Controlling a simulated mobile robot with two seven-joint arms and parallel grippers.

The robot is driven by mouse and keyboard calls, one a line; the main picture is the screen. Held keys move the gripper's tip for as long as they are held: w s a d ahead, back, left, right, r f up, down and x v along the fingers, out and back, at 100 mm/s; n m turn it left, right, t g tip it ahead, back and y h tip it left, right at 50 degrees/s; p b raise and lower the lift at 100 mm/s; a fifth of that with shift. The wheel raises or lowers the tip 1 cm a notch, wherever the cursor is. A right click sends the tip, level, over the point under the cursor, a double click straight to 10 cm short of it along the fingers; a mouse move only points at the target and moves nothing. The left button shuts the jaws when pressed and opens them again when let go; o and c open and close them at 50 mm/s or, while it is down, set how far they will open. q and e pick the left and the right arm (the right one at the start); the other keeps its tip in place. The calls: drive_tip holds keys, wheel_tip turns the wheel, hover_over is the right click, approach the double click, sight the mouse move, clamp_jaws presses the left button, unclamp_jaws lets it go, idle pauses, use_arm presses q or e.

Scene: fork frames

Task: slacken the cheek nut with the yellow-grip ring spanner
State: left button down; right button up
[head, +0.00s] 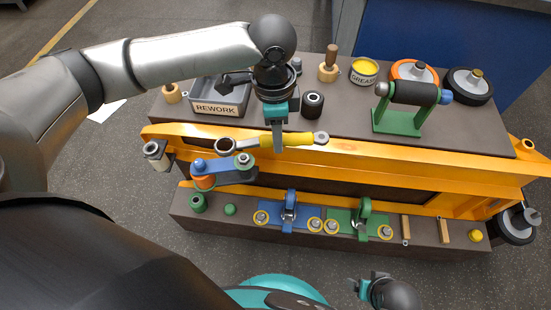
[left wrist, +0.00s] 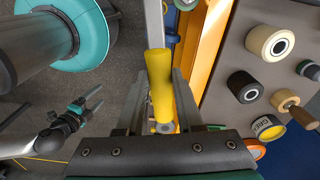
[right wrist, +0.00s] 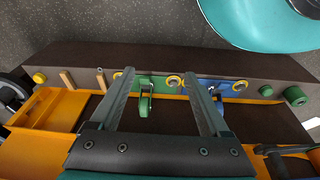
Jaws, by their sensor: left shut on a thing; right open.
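The yellow-grip ring spanner (head: 300,140) lies roughly level above the front of the orange fork frame, a ring at each end. My left gripper (head: 278,148) is shut on its yellow grip, which also shows between the fingers in the left wrist view (left wrist: 160,88). The spanner's left ring is just behind and left of a nut (head: 243,159) on a blue arm with an orange roller (head: 204,182). The ring looks apart from this nut. I cannot tell if it is the cheek nut. My right gripper (head: 358,287) is open and empty; its spread fingers show in the right wrist view (right wrist: 163,90).
Behind the frame (head: 430,170) stand a REWORK bin (head: 218,110), a black roller (head: 313,104), a grease tin (head: 364,71), wheels and a green stand (head: 397,124). Blue (head: 289,222) and green (head: 358,226) brackets and wooden pieces line the front ledge. Floor in front is clear.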

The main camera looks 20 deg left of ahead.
use_arm(q)
wheel_tip(320, 180, down, 9)
drive_tip(key=m, duration=0.8)
drive_tip(key=shift+s+r+b, duration=0.15)
drive_tip(key=shift+s+b, duration=0.2)
drive_tip(key=shift+s, duration=0.05)
use_arm(e)
drive_tip(key=shift+w+a+r, duration=0.15)
drive_tip(key=shift+w+r, duration=0.05)
drive_tip(key=shift+r, duration=0.35)
drive_tip(key=shift+w+a+r, duration=0.1)
drive_tip(key=shift+w+r, duration=0.1)
drive_tip(key=shift+r, duration=0.35)
drive_tip(key=shift+r, duration=0.1)
use_arm(q)
wheel_tip(320, 180, down, 5)
drive_tip(key=shift+f+b, duration=0.15)
drive_tip(key=shift+b, duration=0.3)
use_arm(e)
drive_tip(key=shift+w+a+r+t, duration=0.1)
drive_tip(key=shift+w+r+t, duration=0.2)
drive_tip(key=shift+w+r, duration=0.35)
drive_tip(key=shift+s+r, duration=0.15)
drive_tip(key=shift+r, duration=0.1)
